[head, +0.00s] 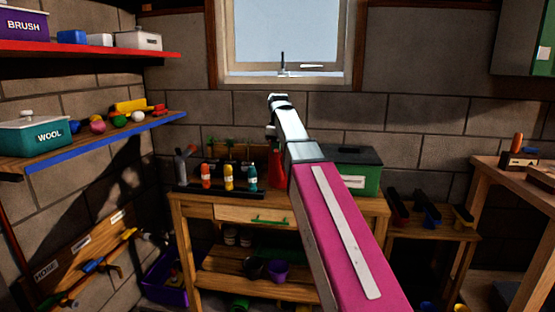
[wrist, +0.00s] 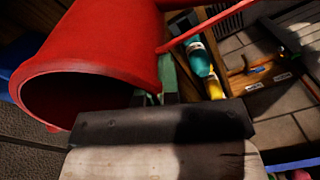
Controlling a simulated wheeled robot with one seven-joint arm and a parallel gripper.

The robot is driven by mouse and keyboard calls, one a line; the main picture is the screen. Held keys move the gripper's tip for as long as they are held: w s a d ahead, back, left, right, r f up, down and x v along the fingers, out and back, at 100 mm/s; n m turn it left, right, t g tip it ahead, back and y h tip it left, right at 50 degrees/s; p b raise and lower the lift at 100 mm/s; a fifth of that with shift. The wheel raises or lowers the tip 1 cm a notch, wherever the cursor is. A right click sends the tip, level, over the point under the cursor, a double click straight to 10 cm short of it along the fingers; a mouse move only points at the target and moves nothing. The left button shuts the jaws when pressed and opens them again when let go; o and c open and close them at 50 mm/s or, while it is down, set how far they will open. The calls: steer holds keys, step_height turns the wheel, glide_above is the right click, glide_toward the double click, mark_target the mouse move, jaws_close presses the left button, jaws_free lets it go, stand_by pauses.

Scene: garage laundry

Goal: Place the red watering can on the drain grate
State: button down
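The red watering can (wrist: 115,45) fills the upper left of the wrist view, lying across the picture with its round open end facing the lower left. A thin red bar extends from it to the upper right. In the head view, a red part of the can (head: 276,168) shows on the workbench, partly behind my arm. My gripper (wrist: 160,95) is right beside the can in the wrist view. Its fingertips are mostly hidden, so I cannot tell whether they hold the can. I cannot make out the drain grate with certainty.
The wooden workbench (head: 255,214) holds several bottles (head: 229,177) left of the can and a green box (head: 358,176) to its right. Shelves (head: 105,143) line the left wall. A lower wooden stand (head: 430,235) is at right. The window (head: 282,40) is behind.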

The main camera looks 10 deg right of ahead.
steer(key=shift+f, duration=1.65)
steer(key=c, duration=1.4)
jaws_free()
steer(key=shift+f, duration=0.15)
steer(key=shift+o, duration=0.2)
